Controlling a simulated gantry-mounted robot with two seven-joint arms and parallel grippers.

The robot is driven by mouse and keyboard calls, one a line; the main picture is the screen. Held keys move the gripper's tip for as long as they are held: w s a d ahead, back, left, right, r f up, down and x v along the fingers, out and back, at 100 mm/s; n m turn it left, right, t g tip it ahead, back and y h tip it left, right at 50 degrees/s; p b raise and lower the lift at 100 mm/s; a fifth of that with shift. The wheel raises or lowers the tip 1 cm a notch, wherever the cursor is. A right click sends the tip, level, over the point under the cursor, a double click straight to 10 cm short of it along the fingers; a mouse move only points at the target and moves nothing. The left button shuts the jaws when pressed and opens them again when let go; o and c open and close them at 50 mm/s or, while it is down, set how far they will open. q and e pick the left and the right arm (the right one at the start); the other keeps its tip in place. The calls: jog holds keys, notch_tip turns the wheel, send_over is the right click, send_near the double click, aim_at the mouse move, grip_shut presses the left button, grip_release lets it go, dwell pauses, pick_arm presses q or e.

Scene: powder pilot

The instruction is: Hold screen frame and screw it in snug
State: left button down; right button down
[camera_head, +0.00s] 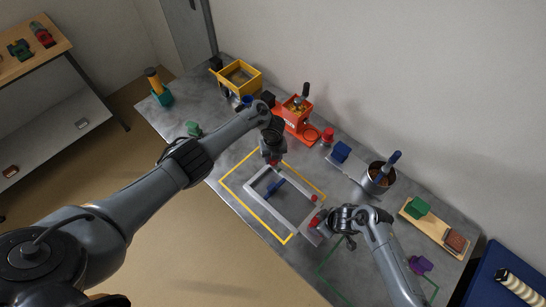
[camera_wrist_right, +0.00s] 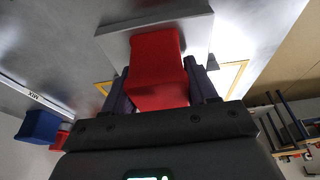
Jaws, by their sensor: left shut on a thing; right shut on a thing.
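The grey rectangular screen frame (camera_head: 257,204) lies flat on the table inside a yellow outline. My left gripper (camera_head: 271,158) points down at the frame's far edge, shut on a small red piece there; its fingertips are mostly hidden. My right gripper (camera_head: 322,223) is at the frame's near right end, shut on a red block (camera_head: 314,222). In the right wrist view the red block (camera_wrist_right: 157,68) sits between the two fingers, against a light grey plate (camera_wrist_right: 200,32). Another small red piece (camera_head: 314,198) shows at the frame's right side. A blue tool-like piece (camera_head: 275,187) lies within the frame.
Behind the frame stand a red-orange device (camera_head: 296,118) and a yellow bin (camera_head: 240,78). A metal pot (camera_head: 379,175) and a blue block (camera_head: 341,151) are at the right. A wooden board (camera_head: 434,226) lies farther right. A green outline marks bare table near the front right.

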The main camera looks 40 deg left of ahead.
pick_arm(q)
jog(key=m, duration=0.2)
jog(key=shift+s+m, duration=0.1)
jog(key=shift+m, duration=0.3)
jog(key=c, duration=0.6)
grip_release()
jog(key=shift+o, duration=0.2)
jog(key=shift+r, duration=0.1)
jog(key=shift+r, duration=3.65)
pick_arm(e)
jog(key=shift+c, duration=1.2)
grip_release()
